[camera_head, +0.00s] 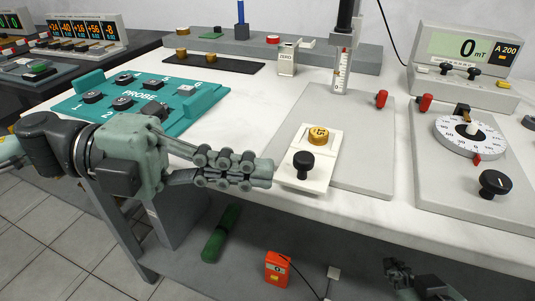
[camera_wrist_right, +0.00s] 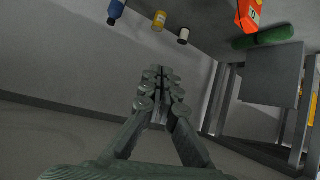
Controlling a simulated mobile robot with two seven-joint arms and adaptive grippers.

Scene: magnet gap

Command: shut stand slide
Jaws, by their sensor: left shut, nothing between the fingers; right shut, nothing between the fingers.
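The stand (camera_head: 362,150) is a grey base plate on the white bench. A white slide (camera_head: 315,173) lies on its left side and reaches to the front edge. It carries a brass disc (camera_head: 318,136) and a black knob (camera_head: 303,161). My left gripper (camera_head: 268,174) is shut and empty, its tips just left of the slide's front end; I cannot tell whether they touch. My right gripper (camera_head: 398,268) is low, below the bench top. In the right wrist view its fingers (camera_wrist_right: 160,85) are shut with nothing between them.
A teal probe tray (camera_head: 140,103) lies left. A grey dial plate (camera_head: 463,190) with a white dial (camera_head: 470,136) lies right, below a meter (camera_head: 466,52). Red plugs (camera_head: 381,99) stand near the stand. An orange box (camera_head: 277,268) and a green cylinder (camera_head: 220,235) are below the bench.

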